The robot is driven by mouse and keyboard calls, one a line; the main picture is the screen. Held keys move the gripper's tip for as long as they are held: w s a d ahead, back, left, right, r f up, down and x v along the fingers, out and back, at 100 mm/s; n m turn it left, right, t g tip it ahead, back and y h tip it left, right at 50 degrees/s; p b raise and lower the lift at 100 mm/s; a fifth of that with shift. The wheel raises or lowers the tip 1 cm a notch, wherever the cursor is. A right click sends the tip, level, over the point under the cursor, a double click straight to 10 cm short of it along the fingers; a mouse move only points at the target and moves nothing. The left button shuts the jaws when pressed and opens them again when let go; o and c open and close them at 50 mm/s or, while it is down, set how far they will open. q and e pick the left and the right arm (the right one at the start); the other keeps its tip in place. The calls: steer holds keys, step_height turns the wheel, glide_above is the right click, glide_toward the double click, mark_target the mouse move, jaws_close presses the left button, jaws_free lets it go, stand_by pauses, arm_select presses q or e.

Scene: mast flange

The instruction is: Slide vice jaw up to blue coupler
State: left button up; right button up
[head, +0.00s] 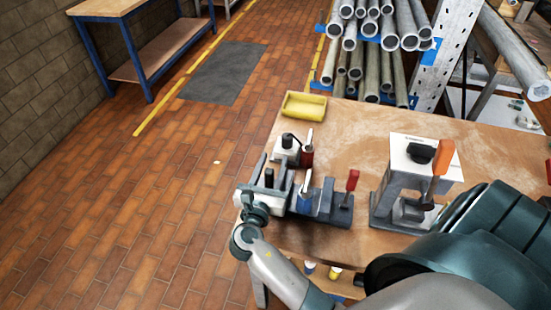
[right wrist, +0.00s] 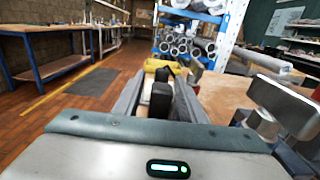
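A grey vice (head: 325,212) with a red-handled lever (head: 351,181) sits near the bench's left edge. A blue coupler (head: 304,203) with a silvery top stands at it, just right of my right gripper. My right gripper (head: 272,172) is at the vice's left end, its two fingers apart and pointing away over the bench. A dark upright post (head: 269,178), perhaps part of the vice jaw, stands between the fingers; it also shows as a black block in the right wrist view (right wrist: 161,100). I see no clear grip on it. My left gripper is not in view.
Behind the vice are a red coupler (head: 307,156), a small black-knobbed block (head: 287,150) and a yellow tray (head: 304,105). A grey-white machine with an orange lever (head: 441,165) stands to the right. Bare wooden bench (head: 350,130) lies between. Racked pipes (head: 375,60) are beyond.

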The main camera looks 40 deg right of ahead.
steer(key=shift+a, duration=0.1)
steer(key=shift+c, duration=1.1)
steer(key=c, duration=0.7)
steer(key=shift+s+d+r+p, duration=0.2)
steer(key=shift+s+d+p, duration=0.45)
steer(key=shift+s+p, duration=0.15)
steer(key=shift+c, duration=0.2)
steer(key=shift+s+d+f, duration=0.15)
steer(key=shift+s+d, duration=0.1)
steer(key=o, duration=1)
steer(key=shift+c, duration=0.2)
